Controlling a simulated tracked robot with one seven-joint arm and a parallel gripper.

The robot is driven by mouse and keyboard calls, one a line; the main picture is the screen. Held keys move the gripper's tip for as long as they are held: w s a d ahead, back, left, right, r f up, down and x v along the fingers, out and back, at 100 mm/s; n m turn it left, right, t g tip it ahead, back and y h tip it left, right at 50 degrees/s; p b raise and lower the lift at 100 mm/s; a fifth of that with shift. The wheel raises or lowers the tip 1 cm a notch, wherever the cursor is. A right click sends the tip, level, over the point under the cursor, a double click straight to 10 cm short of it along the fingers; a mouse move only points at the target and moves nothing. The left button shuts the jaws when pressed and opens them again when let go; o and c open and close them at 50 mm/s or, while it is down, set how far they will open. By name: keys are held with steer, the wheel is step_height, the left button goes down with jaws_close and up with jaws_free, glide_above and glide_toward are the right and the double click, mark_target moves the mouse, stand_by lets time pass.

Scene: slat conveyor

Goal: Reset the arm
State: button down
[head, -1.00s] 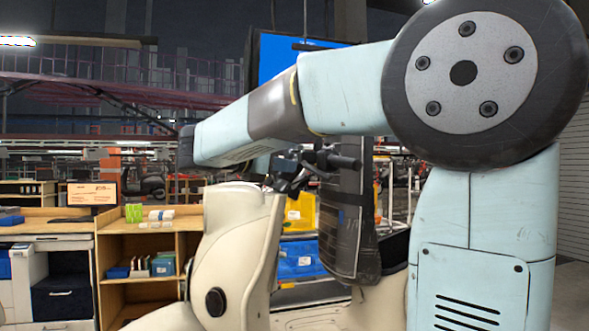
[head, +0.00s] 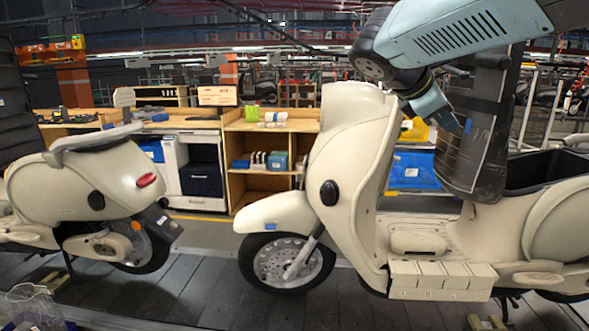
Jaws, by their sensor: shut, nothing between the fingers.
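My arm comes in from the top right corner, with a pale blue vented link and a dark round joint. My gripper (head: 449,122) is at its lower end, small and partly lost against the dark panel behind it. It is shut and empty. It points down and to the right, in front of the cream scooter's (head: 352,160) dark upright panel (head: 470,150) in the picture. I cannot tell how far it is from that panel.
Another cream scooter (head: 95,185) stands at left on the dark slat conveyor (head: 190,280). Wooden shelving (head: 228,165), a white cabinet (head: 176,170) and blue bins (head: 412,172) are behind. A clear bag or container (head: 35,305) is at the lower left.

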steer(key=s+a+f+m+y, duration=0.3)
steer(key=s+f+m+y, duration=0.2)
steer(key=s+f+m, duration=0.1)
steer(key=s+a+f+m+t+y, duration=0.1)
steer(key=s+a+f+m+y, duration=0.2)
steer(key=s+f+m+y, duration=0.2)
step_height(320, 180, down, 5)
steer(key=s+m, duration=0.2)
steer(key=m, duration=0.1)
steer(key=shift+s+m+t, duration=0.25)
steer(key=shift+m+t, duration=0.05)
steer(key=shift+m, duration=0.1)
steer(key=shift+r, duration=0.1)
